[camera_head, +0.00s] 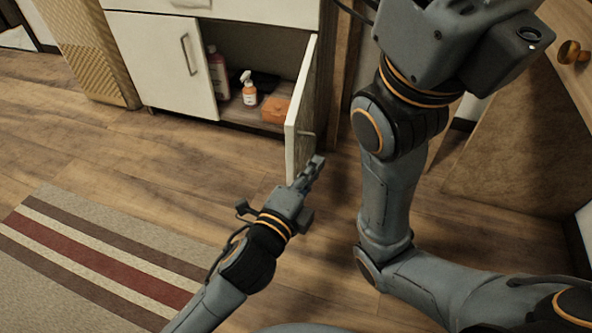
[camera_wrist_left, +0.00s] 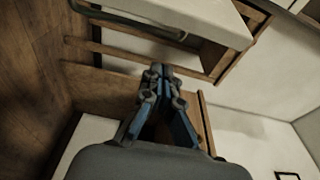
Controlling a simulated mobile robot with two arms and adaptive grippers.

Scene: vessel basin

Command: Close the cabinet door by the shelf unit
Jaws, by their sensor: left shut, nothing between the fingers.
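The white cabinet (camera_head: 232,20) has its right door (camera_head: 300,110) swung wide open, seen nearly edge-on in the head view, with a handle (camera_head: 307,133) on its right-hand face. The left door (camera_head: 170,62) is shut. My left gripper (camera_head: 314,168) is shut and empty, close to the open door's lower front edge; I cannot tell whether they touch. In the left wrist view its closed fingers (camera_wrist_left: 163,76) point toward pale panels and wooden edges. My right arm (camera_head: 388,190) rises on the right side of the head view; its gripper is not seen.
Inside the open compartment are a spray bottle (camera_head: 249,90), a reddish bottle (camera_head: 217,72) and an orange box (camera_head: 275,109). A striped rug (camera_head: 95,265) lies at lower left. A wooden piece of furniture (camera_head: 520,140) stands at right. Bare floor lies in front of the cabinet.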

